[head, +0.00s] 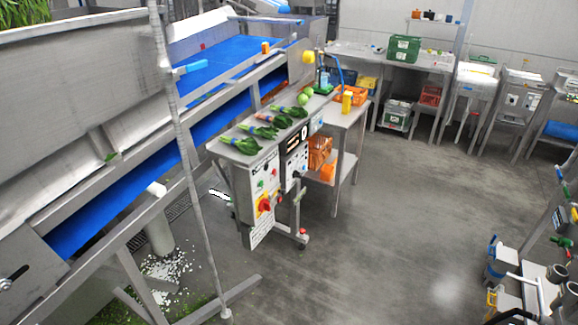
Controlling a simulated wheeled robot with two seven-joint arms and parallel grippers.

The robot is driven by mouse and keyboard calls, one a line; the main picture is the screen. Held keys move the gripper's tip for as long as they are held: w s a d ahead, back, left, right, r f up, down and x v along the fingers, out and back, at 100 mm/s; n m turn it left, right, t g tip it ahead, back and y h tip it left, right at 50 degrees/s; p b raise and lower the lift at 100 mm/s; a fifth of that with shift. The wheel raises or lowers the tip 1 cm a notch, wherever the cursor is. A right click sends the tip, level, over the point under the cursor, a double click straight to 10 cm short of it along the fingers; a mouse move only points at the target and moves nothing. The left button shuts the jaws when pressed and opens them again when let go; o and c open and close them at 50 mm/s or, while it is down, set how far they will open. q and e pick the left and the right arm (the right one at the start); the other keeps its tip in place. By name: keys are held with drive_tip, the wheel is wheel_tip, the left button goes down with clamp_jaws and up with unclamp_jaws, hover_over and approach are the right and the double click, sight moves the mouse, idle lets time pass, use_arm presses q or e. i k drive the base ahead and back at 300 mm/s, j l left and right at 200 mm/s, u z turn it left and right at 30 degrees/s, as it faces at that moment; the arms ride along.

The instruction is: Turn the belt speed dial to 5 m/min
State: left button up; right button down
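A control box (258,185) stands beside the conveyor, with a red rotary knob on a yellow plate (264,204) and small buttons on its front. A second panel (294,152) adjoins it on the right and carries dark round controls and light labels. The belt speed dial is too small to pick out for certain among these controls, and its setting cannot be read. The blue conveyor belt (215,62) runs behind the panels. Neither of my grippers shows in the head view.
Bunches of greens (257,131) lie on the shelf above the panels. A steel table (345,115) with orange bins (320,152) stands to the right. A slanted pole (185,150) rises left of the control box. Open grey floor (390,230) lies in front and right.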

sight(295, 175)
drive_tip(key=i+l+u, duration=0.1)
drive_tip(key=i+l, duration=0.25)
drive_tip(key=i+l+u, duration=0.15)
drive_tip(key=i+l, duration=0.15)
drive_tip(key=l, duration=0.25)
drive_tip(key=i+l+u, duration=0.1)
drive_tip(key=i+l, duration=0.25)
drive_tip(key=l, duration=0.15)
